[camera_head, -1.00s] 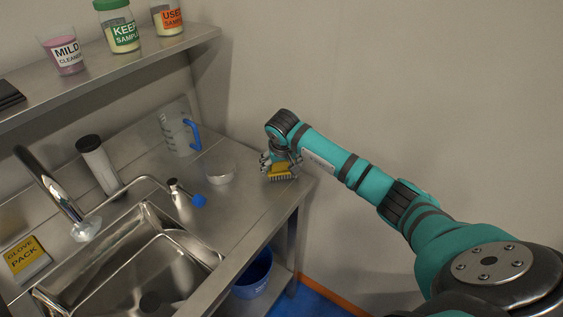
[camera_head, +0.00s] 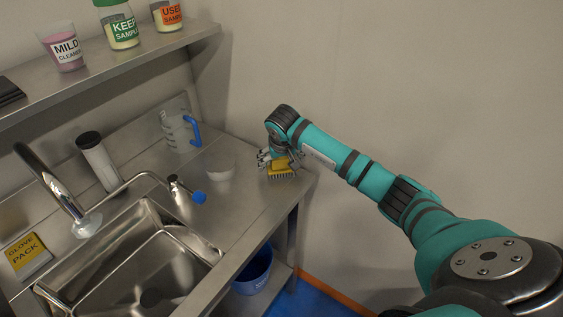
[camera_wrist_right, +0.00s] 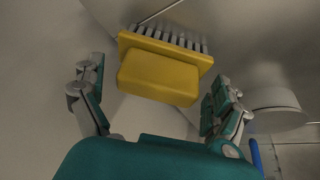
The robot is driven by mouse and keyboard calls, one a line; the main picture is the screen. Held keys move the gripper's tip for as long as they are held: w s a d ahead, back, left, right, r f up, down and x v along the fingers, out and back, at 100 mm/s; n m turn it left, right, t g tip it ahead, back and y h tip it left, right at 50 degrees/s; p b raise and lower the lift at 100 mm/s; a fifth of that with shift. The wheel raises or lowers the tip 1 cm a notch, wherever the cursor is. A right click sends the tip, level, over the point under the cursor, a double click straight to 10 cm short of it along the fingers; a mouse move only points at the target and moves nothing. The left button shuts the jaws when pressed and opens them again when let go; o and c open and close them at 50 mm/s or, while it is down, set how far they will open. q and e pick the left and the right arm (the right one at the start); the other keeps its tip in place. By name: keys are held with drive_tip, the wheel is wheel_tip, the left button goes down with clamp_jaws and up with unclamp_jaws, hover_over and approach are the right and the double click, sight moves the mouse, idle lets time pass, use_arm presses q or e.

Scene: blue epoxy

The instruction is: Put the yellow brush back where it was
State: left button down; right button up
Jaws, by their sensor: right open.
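The yellow brush (camera_head: 280,167) sits on the steel counter (camera_head: 243,205) near its far right corner, bristles toward the front. In the right wrist view the brush (camera_wrist_right: 160,75) lies between and ahead of the two spread fingers, its dark bristles on the far side. My right gripper (camera_head: 278,158) is open just above and behind the brush; in the wrist view a gap shows between each finger and the brush. My left gripper is not in view.
A clear dish (camera_head: 220,170) stands left of the brush, with a blue-handled jug (camera_head: 178,130) behind. A sink (camera_head: 150,255) and tap (camera_head: 50,185) are further left. A shelf (camera_head: 120,68) holds labelled containers. A blue bucket (camera_head: 252,275) is below.

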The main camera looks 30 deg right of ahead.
drive_tip(key=b+v, duration=0.1)
drive_tip(key=v, duration=1)
